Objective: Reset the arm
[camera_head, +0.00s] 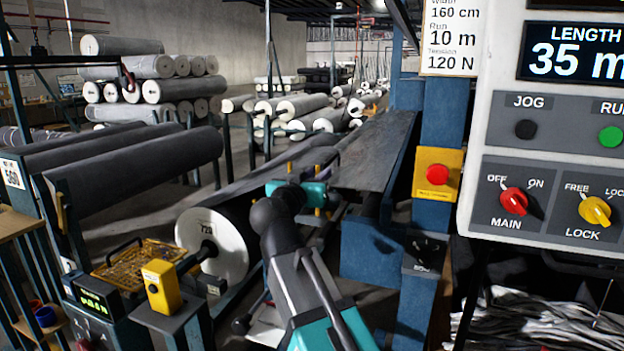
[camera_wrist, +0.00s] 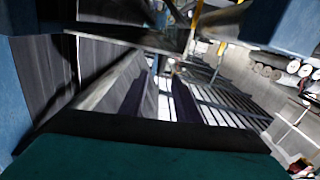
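My arm (camera_head: 300,285) rises from the bottom middle of the head view, grey and black with teal parts. It reaches forward between the large grey roll with a white end face (camera_head: 215,245) and the machine's dark flat bed (camera_head: 375,150). My gripper (camera_head: 312,194) is at its far end, small and partly hidden by the arm's dark joint. In the wrist view a teal part of my own wrist (camera_wrist: 145,160) fills the bottom edge, and no held thing can be made out.
A blue machine frame (camera_head: 375,258) stands close right of my arm. The control panel (camera_head: 545,140) with MAIN and LOCK knobs is at the right. A yellow button box (camera_head: 161,286) and a yellow basket (camera_head: 140,262) are at the left. Stacked grey rolls (camera_head: 155,67) stand behind.

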